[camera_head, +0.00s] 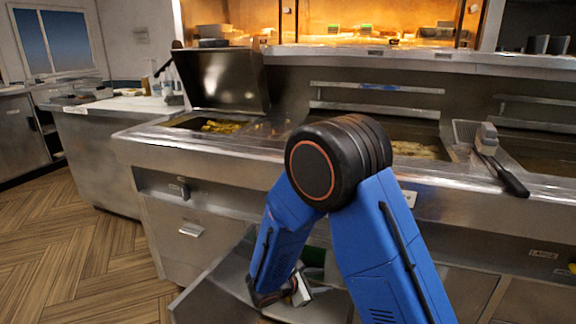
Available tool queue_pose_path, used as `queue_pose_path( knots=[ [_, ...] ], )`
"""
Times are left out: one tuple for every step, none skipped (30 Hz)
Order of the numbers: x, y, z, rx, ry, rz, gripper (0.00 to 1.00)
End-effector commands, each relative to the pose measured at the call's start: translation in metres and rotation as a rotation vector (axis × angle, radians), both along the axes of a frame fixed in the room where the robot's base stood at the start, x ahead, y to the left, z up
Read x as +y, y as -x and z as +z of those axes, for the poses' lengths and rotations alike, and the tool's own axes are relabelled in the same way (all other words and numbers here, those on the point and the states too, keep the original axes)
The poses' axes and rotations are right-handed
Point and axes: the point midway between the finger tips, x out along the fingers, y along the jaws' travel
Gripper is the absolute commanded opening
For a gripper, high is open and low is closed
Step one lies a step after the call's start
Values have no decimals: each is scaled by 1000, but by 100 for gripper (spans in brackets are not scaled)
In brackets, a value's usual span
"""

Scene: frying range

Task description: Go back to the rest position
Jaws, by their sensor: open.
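My blue arm is folded, with its black round elbow joint high in front of the fryer counter. The forearm runs down to my gripper (300,289), which is low in the picture, partly hidden behind the arm links. The gripper is small in view; it is open, and I see nothing held in it. It is in front of or over an open steel drawer or bin (215,292) below the counter; I cannot tell whether it reaches inside.
The steel fryer counter (165,146) spans the view, with a raised lid (222,80) at left and fried food (222,126) in a well. A dark-handled basket (505,176) lies at right. Heated shelves glow behind. The wooden floor (75,255) at left is clear.

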Motion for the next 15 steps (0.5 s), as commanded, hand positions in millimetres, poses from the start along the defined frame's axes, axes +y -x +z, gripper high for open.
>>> queue_pose_path(
  knots=[
    [-13, 3, 15, -14, -30, -45, 42],
    [-20, 6, 21, -19, -47, -73, 42],
    [-30, 9, 31, -28, -69, -109, 42],
    [-37, 12, 38, -34, -86, -135, 42],
    [-44, 16, 44, -39, -103, -162, 42],
    [-53, 21, 52, -47, -126, -197, 42],
    [-59, 24, 59, -53, -144, -222, 42],
    [-66, 28, 64, -59, -161, -250, 42],
    [-74, 33, 72, -67, -186, -283, 42],
    [-80, 37, 78, -74, -204, -307, 42],
    [-86, 41, 83, -79, -223, -334, 42],
    [-94, 47, 90, -87, -247, -365, 42],
    [-99, 51, 96, -94, -265, -390, 42],
    [-105, 56, 101, -100, -283, -416, 42],
    [-112, 62, 107, -109, -309, -447, 42]
  ],
)
